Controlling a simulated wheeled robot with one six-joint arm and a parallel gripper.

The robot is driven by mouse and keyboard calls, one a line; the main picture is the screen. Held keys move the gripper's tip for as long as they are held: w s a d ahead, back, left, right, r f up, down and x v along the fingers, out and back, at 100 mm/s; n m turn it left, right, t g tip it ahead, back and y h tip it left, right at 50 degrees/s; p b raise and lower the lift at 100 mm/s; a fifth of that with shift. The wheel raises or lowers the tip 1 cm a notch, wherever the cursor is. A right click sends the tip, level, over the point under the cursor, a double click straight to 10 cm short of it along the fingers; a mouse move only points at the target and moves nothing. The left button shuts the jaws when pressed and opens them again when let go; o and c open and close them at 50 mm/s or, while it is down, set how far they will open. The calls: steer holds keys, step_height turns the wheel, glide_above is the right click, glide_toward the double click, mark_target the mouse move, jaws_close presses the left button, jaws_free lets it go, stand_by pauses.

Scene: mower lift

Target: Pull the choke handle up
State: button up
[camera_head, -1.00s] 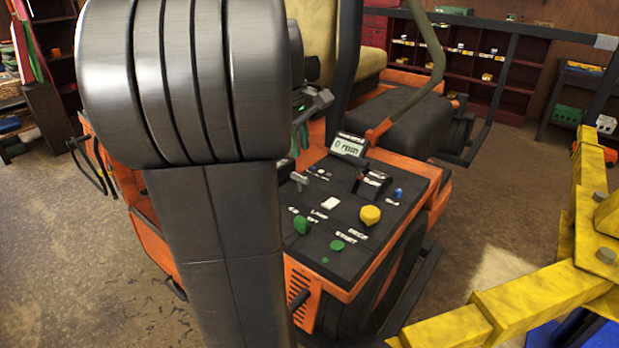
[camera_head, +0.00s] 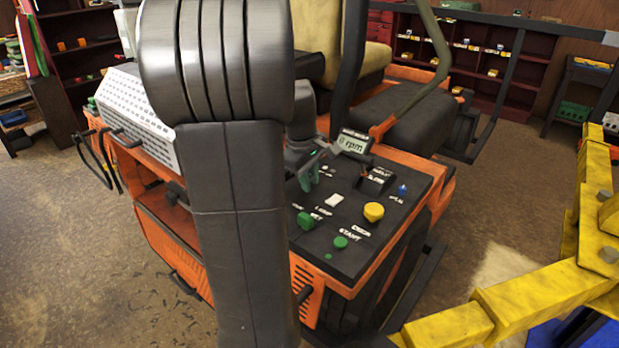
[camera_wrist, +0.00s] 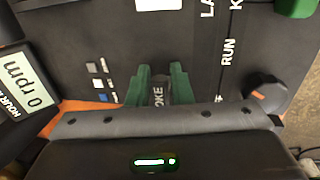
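The black control panel (camera_head: 335,228) of the orange mower carries the choke. My gripper (camera_head: 309,176), with green fingers, is low over the panel's back left part, where the grey choke handle stood in view earlier. The handle is now hidden or hard to pick out there in the head view. In the wrist view, my gripper (camera_wrist: 162,72) has its two fingers apart. Part of the choke label (camera_wrist: 158,97) shows between them, with a dark grey shape beside it. I cannot make out whether the fingers touch the handle.
An rpm display (camera_head: 354,143) stands close behind the gripper. A yellow knob (camera_head: 373,211), a green button (camera_head: 305,221) and a white switch (camera_head: 334,200) are nearby on the panel. A yellow lift frame (camera_head: 540,295) is at the right. Bare floor lies at the left.

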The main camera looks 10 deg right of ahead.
jaws_close()
steer(key=shift+r, duration=0.15)
step_height(320, 180, up, 2)
steer(key=shift+r+p, duration=0.2)
steer(key=shift+p, duration=0.8)
steer(key=shift+w, duration=0.15)
steer(key=shift+r, duration=0.1)
steer(key=shift+o, duration=0.2)
jaws_free()
